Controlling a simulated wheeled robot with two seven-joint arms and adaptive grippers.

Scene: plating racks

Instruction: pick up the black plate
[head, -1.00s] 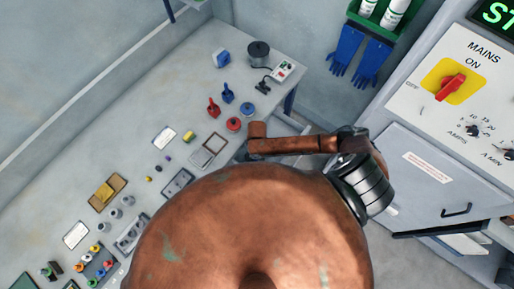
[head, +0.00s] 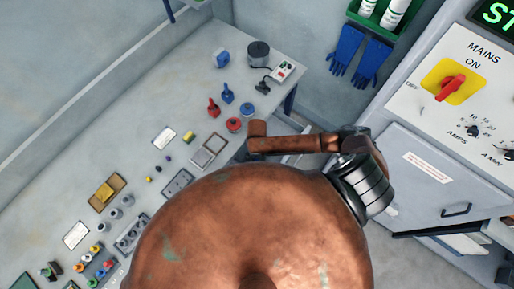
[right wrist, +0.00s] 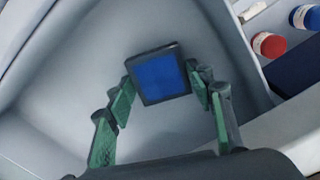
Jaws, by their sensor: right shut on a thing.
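My right gripper (right wrist: 165,84), with green pads on its fingers, is shut on a small square plate (right wrist: 160,76) in the right wrist view. The plate has a black rim and a blue face towards the camera. It is held by its left and right edges between the fingertips and is slightly tilted. Pale grey slanted walls lie behind it; I cannot tell whether it touches them. Neither gripper shows in the head view, where my copper-coloured body hides much of the bench and floor.
The grey bench (head: 200,75) holds red and blue stoppered bottles, small trays and jars. A switch cabinet (head: 430,130) stands at the right. Blue gloves (head: 358,57) hang below a green shelf. Red (right wrist: 269,45) and blue (right wrist: 306,17) lids show at the right wrist view's upper right.

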